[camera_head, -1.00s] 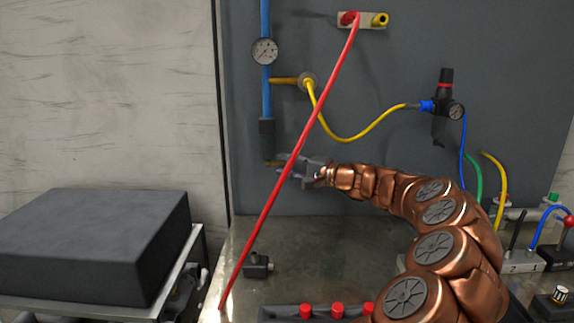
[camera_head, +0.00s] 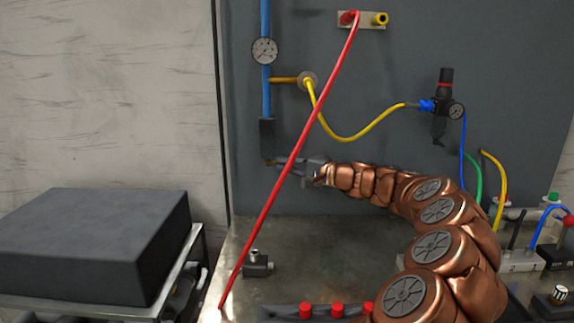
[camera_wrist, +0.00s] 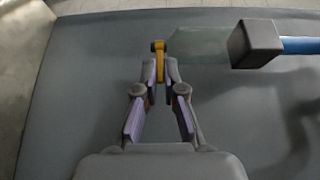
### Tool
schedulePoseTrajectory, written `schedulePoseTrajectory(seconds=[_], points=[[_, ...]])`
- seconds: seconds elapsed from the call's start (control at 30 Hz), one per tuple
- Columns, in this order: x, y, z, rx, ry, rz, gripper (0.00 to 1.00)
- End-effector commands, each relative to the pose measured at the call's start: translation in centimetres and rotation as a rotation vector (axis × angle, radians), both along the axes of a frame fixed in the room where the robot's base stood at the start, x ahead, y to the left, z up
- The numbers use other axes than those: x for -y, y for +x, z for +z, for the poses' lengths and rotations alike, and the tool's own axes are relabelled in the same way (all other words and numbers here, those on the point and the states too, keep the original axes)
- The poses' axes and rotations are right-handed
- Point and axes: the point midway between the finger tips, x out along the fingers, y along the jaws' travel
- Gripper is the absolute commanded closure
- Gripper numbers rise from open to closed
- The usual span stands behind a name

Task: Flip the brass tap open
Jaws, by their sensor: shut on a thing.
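The brass tap (camera_wrist: 158,47) shows as a small yellow-brass piece in the wrist view, right at my fingertips. In the head view, a small brass bit of the tap (camera_head: 269,162) shows at the lower end of the dark block under the blue pipe. My gripper (camera_head: 280,162) reaches it from the right, behind the red hose. In the wrist view my gripper (camera_wrist: 161,68) has its fingertips drawn close together on the tap's lower part. A dark block (camera_wrist: 256,44) and a pale translucent piece (camera_wrist: 197,47) lie to the right of the tap.
A red hose (camera_head: 296,165) runs diagonally in front of my gripper, from the wall plate to the bench. A gauge (camera_head: 264,51) sits on the blue pipe (camera_head: 266,95). A yellow hose (camera_head: 345,139) hangs above my arm. A small dark fitting (camera_head: 257,264) stands on the bench.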

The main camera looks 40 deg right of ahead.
Motion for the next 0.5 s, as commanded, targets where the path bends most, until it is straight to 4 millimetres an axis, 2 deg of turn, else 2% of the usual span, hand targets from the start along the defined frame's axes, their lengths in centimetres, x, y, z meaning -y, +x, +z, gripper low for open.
schedulePoseTrajectory(seconds=[0.5], points=[[0.7,0.37,0.13,0.001,-0.002,0.11,1.0]])
